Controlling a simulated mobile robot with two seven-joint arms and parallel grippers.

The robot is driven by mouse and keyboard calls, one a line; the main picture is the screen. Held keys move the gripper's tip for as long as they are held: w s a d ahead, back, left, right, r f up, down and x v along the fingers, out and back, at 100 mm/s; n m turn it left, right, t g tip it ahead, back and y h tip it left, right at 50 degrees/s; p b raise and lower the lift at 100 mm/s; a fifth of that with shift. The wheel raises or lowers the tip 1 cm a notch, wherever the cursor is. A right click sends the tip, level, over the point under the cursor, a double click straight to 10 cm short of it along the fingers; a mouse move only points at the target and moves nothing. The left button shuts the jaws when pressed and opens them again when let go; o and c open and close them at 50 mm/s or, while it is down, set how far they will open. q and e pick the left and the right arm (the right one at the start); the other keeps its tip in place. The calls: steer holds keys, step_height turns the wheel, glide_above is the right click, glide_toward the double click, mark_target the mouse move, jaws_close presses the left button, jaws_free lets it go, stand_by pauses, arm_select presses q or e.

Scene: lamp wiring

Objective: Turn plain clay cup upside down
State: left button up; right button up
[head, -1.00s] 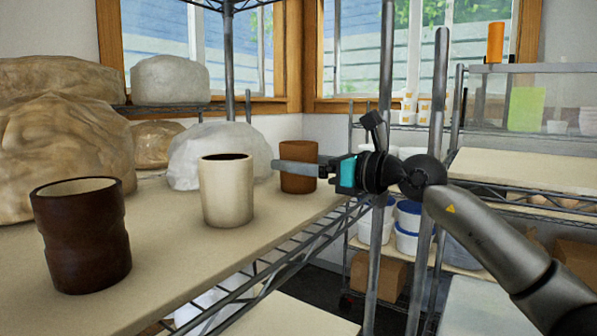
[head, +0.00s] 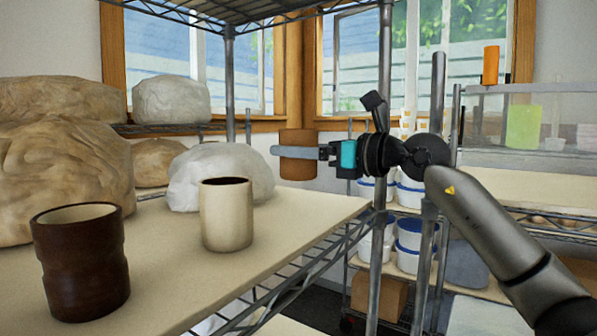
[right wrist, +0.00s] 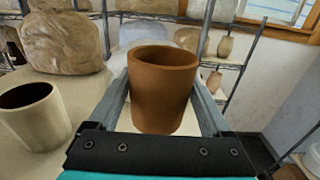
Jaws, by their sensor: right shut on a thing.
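The plain clay cup (head: 297,169) is reddish brown and upright, held above the shelf board. In the right wrist view the clay cup (right wrist: 162,92) sits between the two fingers, with its open rim up. My right gripper (head: 298,151) is shut on its sides, one finger across the near side in the head view. In the right wrist view the right gripper (right wrist: 163,110) has a finger on each side of the cup. My left gripper is not in view.
A cream cup (head: 226,214) and a dark brown cup (head: 82,262) stand upright on the shelf board (head: 170,285). Large wrapped clay lumps (head: 60,165) and a white bundle (head: 220,175) are behind. A metal post (head: 383,150) stands close to my right arm. The board's right end is bare.

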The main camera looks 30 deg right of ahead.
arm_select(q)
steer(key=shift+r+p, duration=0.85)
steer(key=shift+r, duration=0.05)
arm_select(e)
step_height(320, 180, up, 14)
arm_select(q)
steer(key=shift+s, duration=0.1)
arm_select(e)
steer(key=shift+f, duration=0.1)
